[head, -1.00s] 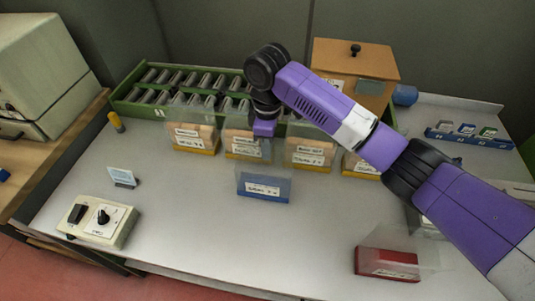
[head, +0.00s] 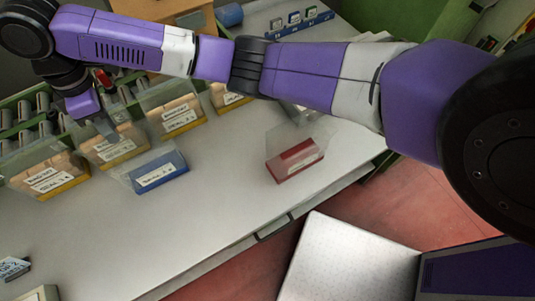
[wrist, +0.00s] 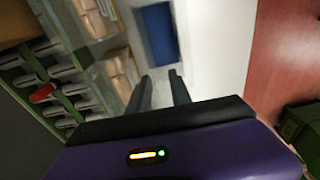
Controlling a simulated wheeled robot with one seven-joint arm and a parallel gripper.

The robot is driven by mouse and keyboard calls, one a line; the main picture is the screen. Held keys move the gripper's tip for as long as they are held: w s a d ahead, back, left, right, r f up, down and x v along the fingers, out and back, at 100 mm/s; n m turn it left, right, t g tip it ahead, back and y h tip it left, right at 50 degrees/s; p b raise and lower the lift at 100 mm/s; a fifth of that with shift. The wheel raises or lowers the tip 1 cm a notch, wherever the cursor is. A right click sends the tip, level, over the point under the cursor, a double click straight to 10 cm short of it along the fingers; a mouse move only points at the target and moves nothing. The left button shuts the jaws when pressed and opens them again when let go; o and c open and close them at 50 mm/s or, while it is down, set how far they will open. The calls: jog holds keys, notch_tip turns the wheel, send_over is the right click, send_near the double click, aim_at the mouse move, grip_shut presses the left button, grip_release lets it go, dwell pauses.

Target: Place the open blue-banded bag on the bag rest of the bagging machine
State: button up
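The blue-banded bag (head: 160,172) stands on the grey worktop, a clear bag with a labelled blue band at its base. In the wrist view a blue block, likely its band (wrist: 158,35), lies beyond the fingertips. My gripper (head: 106,128) is above and left of this bag, over the yellow-banded row. In the wrist view my gripper (wrist: 160,82) has its two fingers apart with nothing between them. I cannot make out the bagging machine or its bag rest in the current views.
A red-banded bag (head: 295,160) stands to the right. A green rack (wrist: 52,72) lies behind the row. The worktop in front of the blue bag (head: 150,235) is clear.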

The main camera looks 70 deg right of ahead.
jog(key=s+a+f+m+t+y, duration=0.3)
jog(key=a+f+y, duration=0.15)
jog(key=a, duration=0.65)
jog(key=s+a+f+m+t+y, duration=0.25)
jog(key=a+f, duration=0.25)
jog(key=a, duration=0.6)
jog(key=s+d+f+m+t+h, duration=0.1)
jog(key=s+d+f+m+t, duration=0.15)
jog(key=s, duration=0.45)
jog(key=s+d+f+m+t+h, duration=0.1)
jog(key=s+d+m+t+h, duration=0.1)
jog(key=s+d+m+t, duration=0.3)
jog(key=s+d+r+h, duration=0.2)
jog(key=s+d, duration=0.4)
jog(key=s, duration=0.3)
jog(key=s+d+r+h, duration=0.2)
jog(key=s+d, duration=0.4)
jog(key=s, duration=0.3)
jog(key=shift+s+r+n+t+h, duration=0.3)
jog(key=shift+s+r, duration=0.1)
jog(key=shift+o, duration=0.3)
jog(key=s+d+r+n+t, duration=0.1)
jog(key=s+d+r, duration=0.3)
jog(key=s+r, duration=0.1)
jog(key=shift+s+r+n, duration=0.15)
jog(key=shift+r+n, duration=0.15)
jog(key=shift+r, duration=0.35)
jog(key=shift+a, duration=0.1)
